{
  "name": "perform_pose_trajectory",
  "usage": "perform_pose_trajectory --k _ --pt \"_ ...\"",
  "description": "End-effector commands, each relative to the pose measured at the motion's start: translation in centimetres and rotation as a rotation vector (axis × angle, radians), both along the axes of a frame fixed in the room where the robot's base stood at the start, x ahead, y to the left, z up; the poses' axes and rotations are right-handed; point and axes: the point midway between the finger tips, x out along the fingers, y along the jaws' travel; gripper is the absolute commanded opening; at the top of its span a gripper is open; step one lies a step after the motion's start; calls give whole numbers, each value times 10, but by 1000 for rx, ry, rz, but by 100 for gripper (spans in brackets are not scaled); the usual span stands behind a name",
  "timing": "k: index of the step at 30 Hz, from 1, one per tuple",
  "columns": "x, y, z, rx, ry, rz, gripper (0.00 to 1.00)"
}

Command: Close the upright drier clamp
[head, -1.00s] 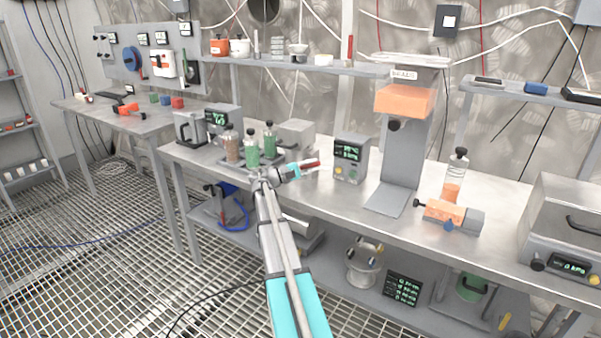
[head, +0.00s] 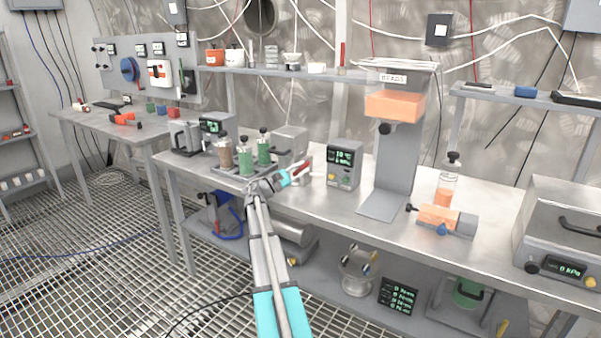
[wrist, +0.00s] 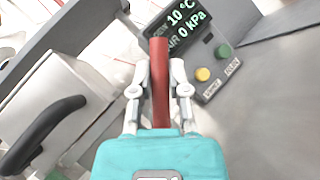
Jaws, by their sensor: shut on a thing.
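A red bar-shaped handle (wrist: 160,82), which looks like the clamp handle, lies between the two pale fingers of my gripper (wrist: 156,88). The fingers are closed around it, and its top end sticks out past the fingertips. In the head view my gripper (head: 293,175) is at the bench beside the meter box, and the red handle (head: 304,165) shows only as a small piece pointing up and right. The rest of the clamp and the drier body behind the gripper are mostly hidden, so I cannot tell how far the clamp is turned.
A meter box (head: 344,164) with a green display stands just right of my gripper. Several bead-filled bottles (head: 246,160) stand to its left, near a grey box (head: 290,140). A tall dispenser stand (head: 397,155) is farther right. The bench front between them is clear.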

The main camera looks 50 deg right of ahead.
Motion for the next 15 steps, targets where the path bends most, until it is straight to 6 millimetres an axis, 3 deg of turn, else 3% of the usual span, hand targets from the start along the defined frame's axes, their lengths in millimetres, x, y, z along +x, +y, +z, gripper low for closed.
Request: perform_pose_trajectory --k 10,11,15 --pt "-3 -4 0 1 1 -5 0" --pt "-3 -5 0 1 1 -5 27" --pt "-4 -5 0 0 1 -6 53"
